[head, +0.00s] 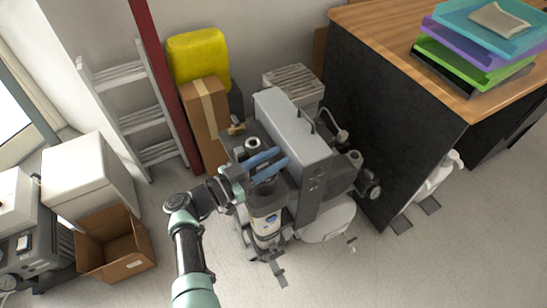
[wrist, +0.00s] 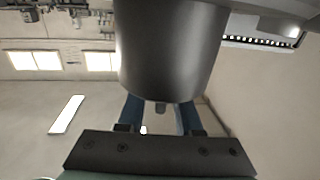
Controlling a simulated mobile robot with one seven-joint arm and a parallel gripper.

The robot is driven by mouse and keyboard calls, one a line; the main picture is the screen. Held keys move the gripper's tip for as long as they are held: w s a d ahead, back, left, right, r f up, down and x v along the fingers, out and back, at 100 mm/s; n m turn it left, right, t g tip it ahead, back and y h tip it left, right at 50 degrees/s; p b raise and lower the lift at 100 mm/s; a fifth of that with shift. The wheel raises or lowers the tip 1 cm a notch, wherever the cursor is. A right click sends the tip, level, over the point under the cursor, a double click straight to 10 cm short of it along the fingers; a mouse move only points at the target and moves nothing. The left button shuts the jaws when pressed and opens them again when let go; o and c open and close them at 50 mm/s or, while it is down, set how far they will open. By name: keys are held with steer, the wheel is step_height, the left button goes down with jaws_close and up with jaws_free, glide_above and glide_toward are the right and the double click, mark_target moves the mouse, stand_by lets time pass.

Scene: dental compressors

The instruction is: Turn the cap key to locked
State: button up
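The compressor unit (head: 290,135) stands on the floor in the middle of the head view, with a grey box body and dark cylinders. My gripper (head: 277,160) has two blue fingers, spread apart, over the unit's front cylinder (head: 265,222). In the wrist view the fingers show below the dark cylinder, which hides their tips. I cannot tell whether they touch it. I cannot clearly make out the cap key or its setting.
A black-sided desk (head: 385,110) with stacked coloured trays (head: 480,45) is close on the right. A ladder (head: 130,105), a taped carton (head: 205,120) and a yellow case (head: 197,58) stand behind left. An open carton (head: 115,245) lies left. Floor at front right is mostly clear.

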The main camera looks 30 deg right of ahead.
steer(key=shift+o, duration=0.2)
steer(key=shift+a, duration=0.1)
steer(key=s+a, duration=0.2)
steer(key=a, duration=1)
steer(key=shift+s+a, duration=0.15)
steer(key=shift+a, duration=0.15)
